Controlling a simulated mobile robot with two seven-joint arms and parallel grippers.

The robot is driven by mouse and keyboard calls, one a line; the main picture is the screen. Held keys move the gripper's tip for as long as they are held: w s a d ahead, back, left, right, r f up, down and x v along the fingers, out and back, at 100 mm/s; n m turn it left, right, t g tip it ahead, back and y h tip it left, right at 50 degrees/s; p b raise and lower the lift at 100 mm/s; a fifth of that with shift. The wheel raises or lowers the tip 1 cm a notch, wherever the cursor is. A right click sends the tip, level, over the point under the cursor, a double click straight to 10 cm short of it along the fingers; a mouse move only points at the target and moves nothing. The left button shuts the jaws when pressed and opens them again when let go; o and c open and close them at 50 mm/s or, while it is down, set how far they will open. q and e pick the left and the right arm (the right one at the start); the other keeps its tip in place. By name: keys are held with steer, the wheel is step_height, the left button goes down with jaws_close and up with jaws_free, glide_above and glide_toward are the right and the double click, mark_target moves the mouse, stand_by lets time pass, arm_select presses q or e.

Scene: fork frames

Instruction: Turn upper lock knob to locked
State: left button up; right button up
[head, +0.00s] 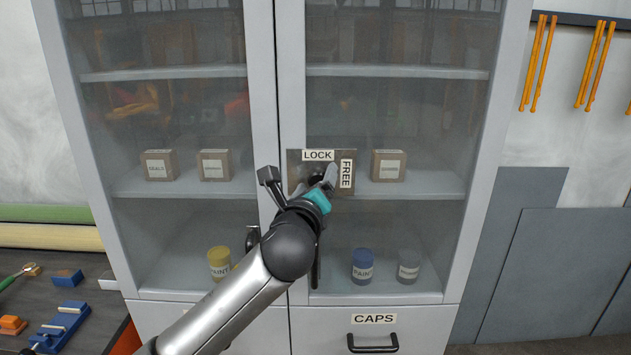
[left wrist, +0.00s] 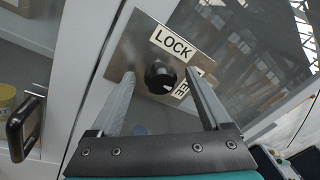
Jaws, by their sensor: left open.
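The upper lock knob (left wrist: 160,77) is a round black knob on a metal plate (head: 294,160) on the glass-doored cabinet. The LOCK label (head: 318,155) is above it and the FREE label (head: 346,174) is to its right. A small pale mark shows on the knob's lower right, on the FREE side, in the left wrist view. My left gripper (head: 325,181) is open in front of the plate. In the left wrist view its fingers (left wrist: 160,76) stand on either side of the knob with gaps; contact is not visible. In the head view the gripper mostly hides the knob. My right gripper is out of view.
A dark door handle (left wrist: 24,128) is at the left of the left wrist view. A CAPS drawer (head: 373,319) is below the doors. Boxes and paint jars (head: 362,265) stand behind the glass. A workbench (head: 75,278) with tools is at left.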

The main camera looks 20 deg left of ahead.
arm_select(q)
steer(key=shift+w, duration=0.1)
steer(key=shift+c, duration=0.2)
jaws_close()
stand_by(0.5)
